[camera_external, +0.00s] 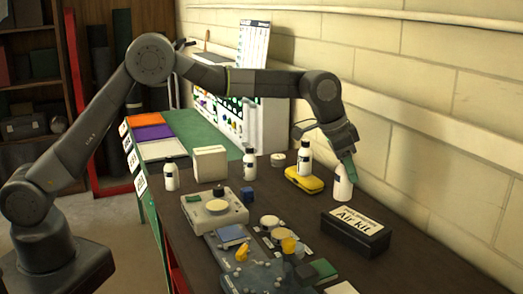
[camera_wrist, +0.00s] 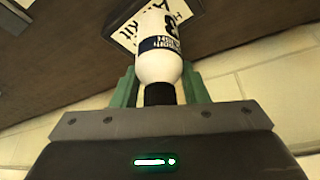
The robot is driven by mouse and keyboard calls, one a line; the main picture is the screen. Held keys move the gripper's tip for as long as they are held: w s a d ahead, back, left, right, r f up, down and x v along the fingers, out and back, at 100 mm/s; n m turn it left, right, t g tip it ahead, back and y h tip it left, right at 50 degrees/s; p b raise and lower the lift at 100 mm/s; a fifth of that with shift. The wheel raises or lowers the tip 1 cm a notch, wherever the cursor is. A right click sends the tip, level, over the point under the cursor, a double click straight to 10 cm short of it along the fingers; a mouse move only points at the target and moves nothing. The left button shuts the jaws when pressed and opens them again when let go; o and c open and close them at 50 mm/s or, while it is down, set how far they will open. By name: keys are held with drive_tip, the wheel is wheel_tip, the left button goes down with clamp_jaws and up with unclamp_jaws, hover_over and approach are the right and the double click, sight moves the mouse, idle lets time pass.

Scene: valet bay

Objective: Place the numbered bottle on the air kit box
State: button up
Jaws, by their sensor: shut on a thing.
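My gripper (camera_external: 347,158) is shut on the neck end of a white bottle (camera_external: 343,187), which hangs below the fingers. In the wrist view, the bottle (camera_wrist: 158,58) sits between green fingertips, its black cap toward my gripper. It has a dark blue label and a large dark character, partly cut off. The black air kit box (camera_external: 356,234) has a white "Air kit" label on top and stands on the dark bench in front of the bottle. The bottle appears apart from the box. In the wrist view the box (camera_wrist: 205,35) lies beyond the bottle, partly hidden by it.
Similar white bottles stand behind: one at the left (camera_external: 172,178), one further back (camera_external: 249,162), and one (camera_external: 304,160) by a yellow case (camera_external: 304,182). A grey device (camera_external: 214,210) and small parts fill the bench's middle. A brick wall (camera_external: 430,140) borders the right.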

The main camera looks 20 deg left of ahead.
sight(346, 188)
drive_tip(key=shift+f+p, duration=0.45)
drive_tip(key=shift+f, duration=2.25)
drive_tip(key=shift+f, duration=0.2)
drive_tip(key=o, duration=1.1)
drive_tip(key=shift+c, duration=0.2)
drive_tip(key=shift+r, duration=0.1)
drive_tip(key=b+v, duration=0.2)
drive_tip(key=v, duration=1)
drive_tip(key=shift+a, duration=0.1)
